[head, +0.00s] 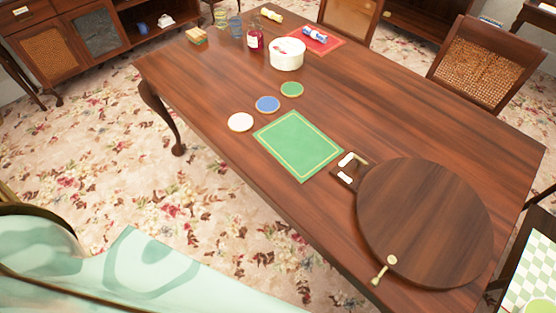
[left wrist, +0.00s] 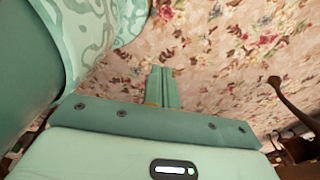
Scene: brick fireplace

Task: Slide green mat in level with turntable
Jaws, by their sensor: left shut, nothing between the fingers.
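The green mat (head: 298,146), with a thin yellow border line, lies flat on the wooden table, a little in from its long left edge. My left gripper (left wrist: 163,88) shows only in the left wrist view. Its fingers are together and empty, over the floral carpet, away from the mat. My right gripper is in neither view.
A dark piece with two white parts (head: 346,168) sits between mat and turntable. White (head: 240,122), blue (head: 267,104) and green (head: 292,89) coasters lie beyond the mat. A white tub (head: 287,54) stands farther back.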

